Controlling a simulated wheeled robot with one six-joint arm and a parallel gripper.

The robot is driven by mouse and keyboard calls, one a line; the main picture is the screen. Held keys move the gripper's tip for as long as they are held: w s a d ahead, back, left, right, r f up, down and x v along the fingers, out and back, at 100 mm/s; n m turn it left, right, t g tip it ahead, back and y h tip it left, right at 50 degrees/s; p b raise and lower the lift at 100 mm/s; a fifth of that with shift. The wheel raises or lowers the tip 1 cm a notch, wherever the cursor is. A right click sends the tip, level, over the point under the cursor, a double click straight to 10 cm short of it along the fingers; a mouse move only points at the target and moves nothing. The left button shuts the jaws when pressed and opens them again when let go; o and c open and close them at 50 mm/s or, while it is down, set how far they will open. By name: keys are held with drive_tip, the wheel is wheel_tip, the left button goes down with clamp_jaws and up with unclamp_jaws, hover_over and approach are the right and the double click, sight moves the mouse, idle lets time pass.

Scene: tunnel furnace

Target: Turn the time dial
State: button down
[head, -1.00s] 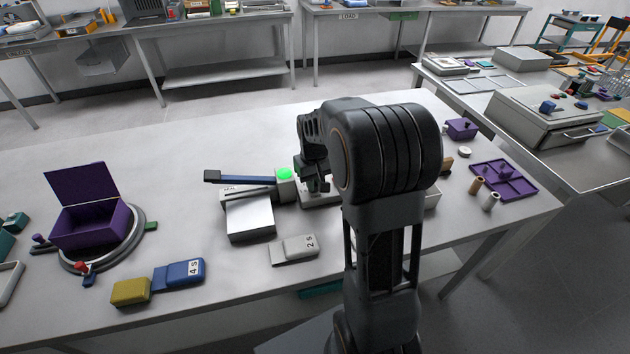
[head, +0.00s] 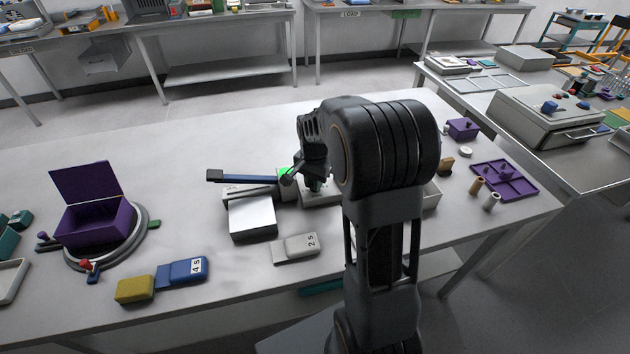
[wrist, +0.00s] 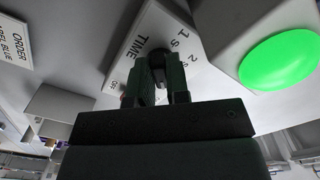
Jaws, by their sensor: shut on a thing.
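The time dial (wrist: 159,56) is a small dark knob on a pale panel (wrist: 128,50) marked "TIME", with "1 s" and "2 s" beside it in the wrist view. My gripper (wrist: 158,78) is at the panel, its two dark fingers closed around the knob. The fingers hide most of the knob, so its exact pointer setting cannot be told. In the head view my gripper (head: 296,175) is beside the blue-armed device, and my arm hides the dial.
A lit green button (wrist: 280,62) sits close to the right of the dial. A device with a long blue lever (head: 245,179) stands left of my gripper. A grey block marked "2 s" (head: 297,248) and a blue block marked "4 s" (head: 182,272) lie nearer the front.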

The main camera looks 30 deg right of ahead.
drive_tip(key=m, duration=0.4)
drive_tip(key=shift+w+m, duration=0.15)
drive_tip(key=shift+m, duration=2.05)
drive_tip(key=c, duration=1.1)
unclamp_jaws()
wheel_tip(320, 180, up, 14)
drive_tip(key=shift+p, duration=0.4)
drive_tip(key=shift+f, duration=0.1)
